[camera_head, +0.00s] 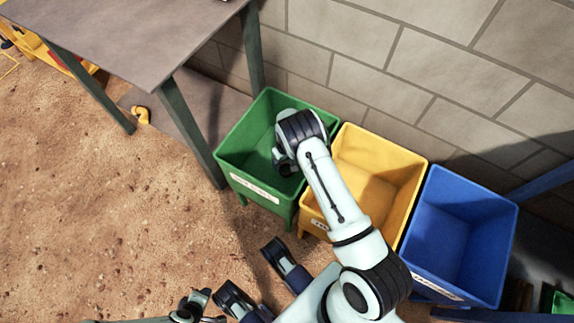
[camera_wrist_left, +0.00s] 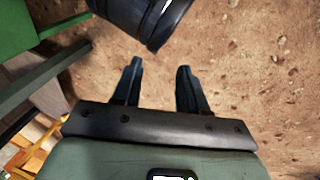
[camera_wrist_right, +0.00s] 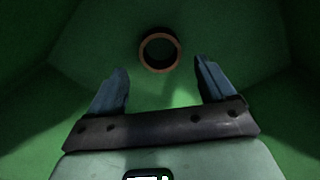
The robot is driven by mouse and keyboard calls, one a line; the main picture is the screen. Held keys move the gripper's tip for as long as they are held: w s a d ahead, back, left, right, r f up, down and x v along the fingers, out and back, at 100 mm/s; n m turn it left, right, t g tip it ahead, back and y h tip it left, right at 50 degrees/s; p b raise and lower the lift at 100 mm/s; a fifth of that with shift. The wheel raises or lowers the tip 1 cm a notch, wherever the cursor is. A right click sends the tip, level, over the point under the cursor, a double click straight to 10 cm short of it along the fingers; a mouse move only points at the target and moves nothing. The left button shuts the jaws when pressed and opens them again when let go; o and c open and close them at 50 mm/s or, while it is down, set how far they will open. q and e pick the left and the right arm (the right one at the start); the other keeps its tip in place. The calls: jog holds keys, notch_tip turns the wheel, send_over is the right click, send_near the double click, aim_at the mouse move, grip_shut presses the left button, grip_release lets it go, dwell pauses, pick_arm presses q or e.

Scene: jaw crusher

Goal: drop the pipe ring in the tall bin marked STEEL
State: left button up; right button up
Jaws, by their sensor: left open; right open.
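The pipe ring (camera_wrist_right: 159,70) shows in the right wrist view as a small copper-coloured ring with a dark inside. It is within the green bin (camera_head: 234,142), beyond my right fingertips and apart from them. I cannot tell whether it touches the bin floor. My right gripper (camera_wrist_right: 161,68) is open and empty, reaching down into the green bin; in the head view my wrist mostly hides it. The label on the green bin's front is too small to read. My left gripper (camera_wrist_left: 159,64) is open and empty above the sandy ground.
A yellow bin (camera_head: 400,168) and a blue bin (camera_head: 437,230) stand to the right of the green one, their labels unreadable. A block wall (camera_head: 420,60) is behind. A grey table (camera_head: 120,35) with green legs stands at left. A yellow pipe elbow (camera_head: 141,115) lies near it.

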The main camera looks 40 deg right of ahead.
pick_arm(q)
jog(key=shift+s+d+r+g+h+p, duration=0.15)
jog(key=shift+s+d+r+g+p, duration=0.2)
jog(key=shift+s, duration=0.3)
jog(key=shift+s+d+r+g+h+p, duration=0.15)
jog(key=shift+s+d+r+p, duration=0.15)
jog(key=shift+s+r, duration=0.25)
pick_arm(e)
notch_tip(320, 180, up, 6)
jog(key=shift+r, duration=0.15)
